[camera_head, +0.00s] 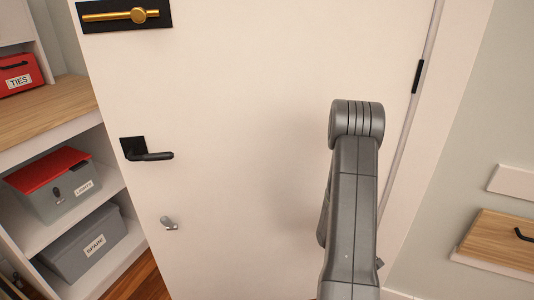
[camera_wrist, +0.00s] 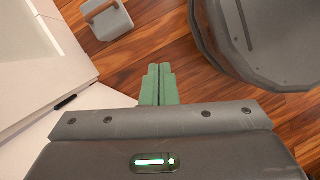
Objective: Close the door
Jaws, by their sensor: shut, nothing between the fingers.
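The white door (camera_head: 235,120) fills the middle of the head view. It has a black lever handle (camera_head: 150,152), a gold bolt on a black plate (camera_head: 125,15) and a small silver fitting (camera_head: 169,223) lower down. A black hinge (camera_head: 417,76) sits at its right edge, by the white frame. Shelves and floor show past its left edge; the door appears to stand ajar. My grey arm is in front of the door's right part. My gripper (camera_wrist: 158,70) shows green fingers shut and empty above the wood floor in the wrist view; it is hidden in the head view.
Shelves at the left hold a red-lidded box (camera_head: 58,180), a grey box (camera_head: 90,245) and a red TIES box (camera_head: 18,75). A wooden drawer front (camera_head: 500,240) is at the right. In the wrist view, a grey handled object (camera_wrist: 107,18) lies near white panels.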

